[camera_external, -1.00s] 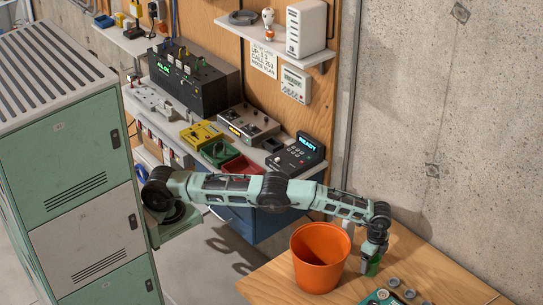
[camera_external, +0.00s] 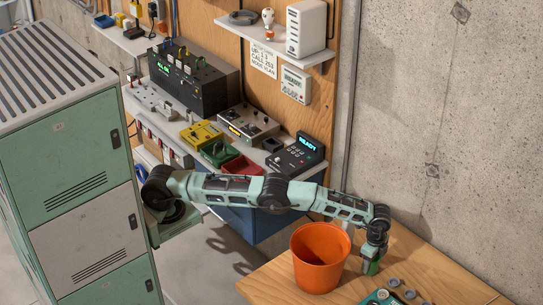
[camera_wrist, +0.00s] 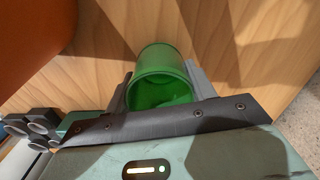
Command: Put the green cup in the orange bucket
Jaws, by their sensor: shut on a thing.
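The orange bucket (camera_external: 320,262) stands on the wooden table and is open at the top. My gripper (camera_external: 373,262) is just to the right of the bucket, low over the table, with its fingers pointing down. In the wrist view my gripper (camera_wrist: 163,88) has a finger on each side of the green cup (camera_wrist: 160,62) and is shut on it. The cup's open rim faces the camera, and its inside looks empty. In the external view the cup (camera_external: 371,268) is mostly hidden by my gripper. The bucket (camera_wrist: 35,35) also shows at the upper left of the wrist view.
A teal device (camera_external: 380,299) and several small round grey pieces (camera_external: 402,288) lie on the table (camera_external: 450,285) in front of my gripper. The right part of the table is clear. A concrete wall (camera_external: 450,130) stands behind. A workbench with instruments is at the back left.

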